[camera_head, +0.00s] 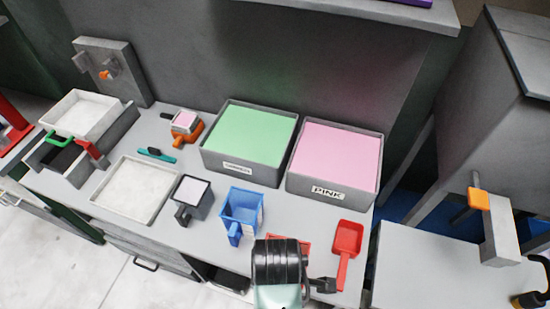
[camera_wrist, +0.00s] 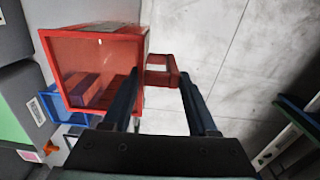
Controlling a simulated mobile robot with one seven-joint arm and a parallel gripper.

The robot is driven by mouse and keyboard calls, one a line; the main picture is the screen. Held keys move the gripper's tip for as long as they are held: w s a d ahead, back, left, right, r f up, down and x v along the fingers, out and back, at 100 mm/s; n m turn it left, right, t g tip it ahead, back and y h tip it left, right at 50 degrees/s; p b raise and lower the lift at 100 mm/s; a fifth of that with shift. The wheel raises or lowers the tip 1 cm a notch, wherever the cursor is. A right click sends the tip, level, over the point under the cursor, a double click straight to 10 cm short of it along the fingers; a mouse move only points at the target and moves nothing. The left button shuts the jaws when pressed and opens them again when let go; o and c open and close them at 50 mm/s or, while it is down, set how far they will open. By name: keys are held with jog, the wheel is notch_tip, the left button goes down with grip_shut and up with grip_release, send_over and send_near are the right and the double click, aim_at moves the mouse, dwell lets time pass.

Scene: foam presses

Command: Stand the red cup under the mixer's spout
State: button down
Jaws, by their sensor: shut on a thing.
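The red cup (camera_head: 290,244) shows in the head view at the front of the bench, mostly hidden behind my arm. In the wrist view the red cup (camera_wrist: 97,48) is large, and I look into its square mouth; purple and reddish blocks show inside. My gripper (camera_wrist: 160,78) has its two dark fingers on either side of the cup's red handle, shut on it. I cannot tell whether the cup touches the bench. A large grey machine (camera_head: 478,95) with an orange lever (camera_head: 478,199) stands at the right; I cannot make out which part is the mixer's spout.
A blue cup (camera_head: 241,210), a dark grey cup (camera_head: 192,197) and a red scoop (camera_head: 347,246) stand close by. Green (camera_head: 250,138) and pink (camera_head: 335,160) trays fill the back. A white tray (camera_head: 134,190) lies left. The right-hand table (camera_head: 430,265) has bare room.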

jog(key=shift+s+a+f+b, duration=0.1)
jog(key=shift+s+f+b, duration=0.1)
jog(key=shift+f+b, duration=0.15)
jog(key=shift+f+m, duration=0.1)
jog(key=shift+m, duration=0.6)
jog(key=w+f+m+b, duration=0.2)
jog(key=m, duration=0.2)
jog(key=w+f+m+b, duration=0.2)
jog(key=m+b, duration=0.1)
jog(key=m, duration=0.1)
jog(key=w+f+m+b, duration=0.2)
jog(key=m, duration=0.1)
jog(key=shift+f+m+b, duration=0.3)
jog(key=shift+f+m, duration=0.1)
jog(key=shift+w+f+m+b, duration=0.3)
jog(key=shift+w+m+b, duration=0.1)
jog(key=shift+m, duration=0.4)
